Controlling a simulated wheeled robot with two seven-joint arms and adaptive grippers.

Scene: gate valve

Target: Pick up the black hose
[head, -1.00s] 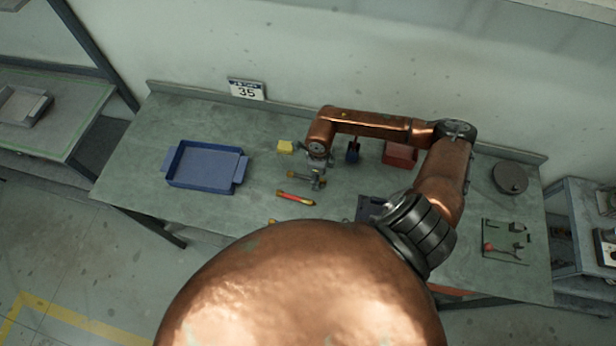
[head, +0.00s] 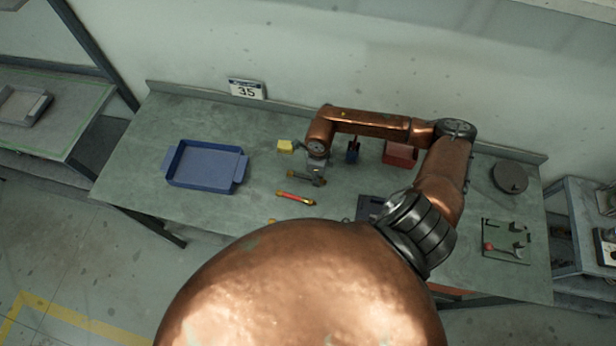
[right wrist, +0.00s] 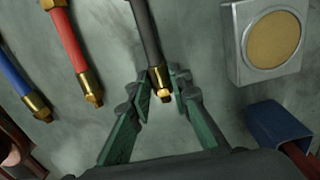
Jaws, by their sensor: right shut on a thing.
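The black hose (right wrist: 145,35) has brass end fittings and lies between the fingers of my right gripper (right wrist: 161,88) in the right wrist view. The fingers are shut on it close to its near brass end. In the head view the black hose (head: 299,176) is on the bench, partly hidden by my right gripper (head: 318,178). A red hose (head: 295,198) with brass ends lies in front of it; it also shows in the right wrist view (right wrist: 70,45). A blue hose (right wrist: 15,78) lies further left in the right wrist view. My left gripper is not in view.
A blue tray (head: 207,166) stands on the left of the bench. A grey block with a tan disc (right wrist: 272,42) is right of the gripper. The bench between tray and hoses is clear.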

